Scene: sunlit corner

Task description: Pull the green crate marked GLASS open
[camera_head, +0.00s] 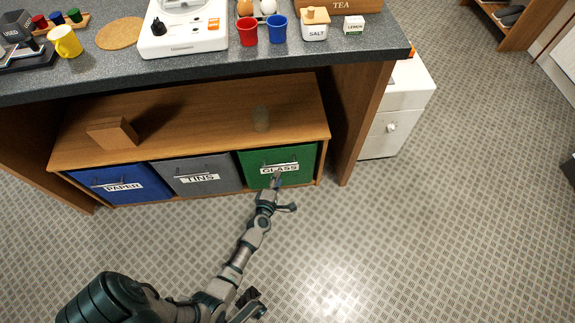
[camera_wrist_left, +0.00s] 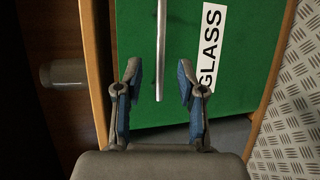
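The green crate (camera_head: 255,175) marked GLASS sits in the right bay of the low shelf, its front about level with its neighbours. Its white GLASS label and a pale bar handle show on the front. My left gripper (camera_head: 281,186) is at the crate's front, by the label. In the left wrist view, the open fingers (camera_wrist_left: 158,80) stand on either side of the handle's end (camera_wrist_left: 161,60), with a gap on both sides. The green front (camera_wrist_left: 255,60) and label (camera_wrist_left: 209,45) fill much of that view.
A grey TINS crate (camera_head: 212,184) and a blue PAPER crate (camera_head: 145,187) stand to the left. A wooden block (camera_head: 113,133) and a clear glass (camera_head: 261,119) are on the shelf above. The counter (camera_head: 330,55) overhangs it. The floor in front is clear.

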